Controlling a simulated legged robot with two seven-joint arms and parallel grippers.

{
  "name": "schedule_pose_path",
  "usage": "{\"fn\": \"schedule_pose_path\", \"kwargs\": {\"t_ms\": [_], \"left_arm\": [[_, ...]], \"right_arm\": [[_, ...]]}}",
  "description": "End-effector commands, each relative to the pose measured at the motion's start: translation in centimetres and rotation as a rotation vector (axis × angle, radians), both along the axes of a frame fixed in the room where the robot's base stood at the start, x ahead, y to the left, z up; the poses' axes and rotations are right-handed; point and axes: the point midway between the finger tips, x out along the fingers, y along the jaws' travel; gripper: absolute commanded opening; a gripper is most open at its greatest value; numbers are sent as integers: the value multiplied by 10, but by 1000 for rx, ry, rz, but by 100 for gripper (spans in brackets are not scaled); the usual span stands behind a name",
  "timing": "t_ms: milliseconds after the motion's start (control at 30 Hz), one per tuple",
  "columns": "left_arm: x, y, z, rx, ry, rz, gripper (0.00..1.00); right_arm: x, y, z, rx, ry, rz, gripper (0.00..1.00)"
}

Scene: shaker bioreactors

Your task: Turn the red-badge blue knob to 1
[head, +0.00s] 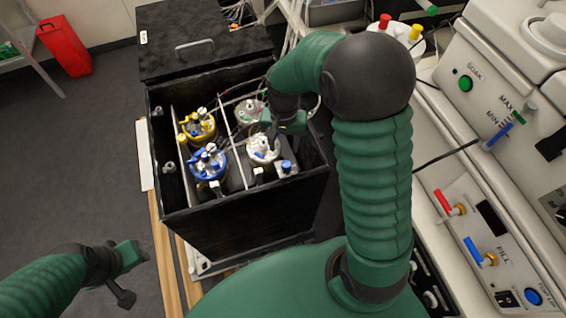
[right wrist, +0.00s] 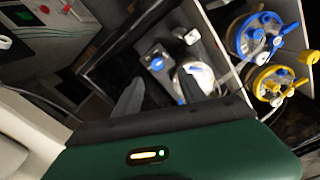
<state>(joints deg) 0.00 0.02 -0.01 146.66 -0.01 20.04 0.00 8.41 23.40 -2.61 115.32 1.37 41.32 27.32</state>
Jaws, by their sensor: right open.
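A small blue knob (head: 286,166) sits on a dark block inside the black box, beside a white-lidded vessel (head: 262,150). The knob also shows in the right wrist view (right wrist: 157,63). I cannot make out a red badge on it. My right gripper (head: 273,138) reaches into the box from above, close to the white-lidded vessel. In the right wrist view its open fingers (right wrist: 160,88) point toward the knob and vessel, apart from the knob. My left gripper (head: 125,272) hangs over the floor at the lower left, clear of the box; its jaw state is unclear.
Vessels with blue (head: 208,162) and yellow (head: 199,126) tops stand in the black box (head: 245,215), whose walls and wire frame surround them. A white machine (head: 500,120) with red and blue handles stands at right. A red bin (head: 64,45) is far left; floor is clear.

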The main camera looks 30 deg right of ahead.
Motion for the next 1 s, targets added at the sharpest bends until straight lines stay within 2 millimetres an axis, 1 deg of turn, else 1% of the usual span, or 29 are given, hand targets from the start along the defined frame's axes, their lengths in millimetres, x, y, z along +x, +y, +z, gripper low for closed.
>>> {"fn": "schedule_pose_path", "kwargs": {"t_ms": [33,200,300,400,533,767,800,1000], "left_arm": [[0,0,-4,0,0,0,36],[0,0,-10,0,0,0,36],[0,0,-12,0,0,0,36],[0,0,-14,0,0,0,36],[0,0,-15,0,0,-1,36],[0,0,-15,0,0,0,36],[0,0,-15,0,0,0,36],[0,0,-15,0,0,0,36]], "right_arm": [[-1,-2,-17,2,6,-2,48],[-2,-5,-62,5,4,-1,48],[-2,-5,-85,5,3,-2,48],[-1,-4,-100,3,1,-2,48],[-1,-3,-109,2,-2,-1,48],[-1,-3,-110,2,-2,-1,48],[-1,-3,-111,3,-3,-1,47],[-1,-4,-111,2,-2,-1,21]]}}
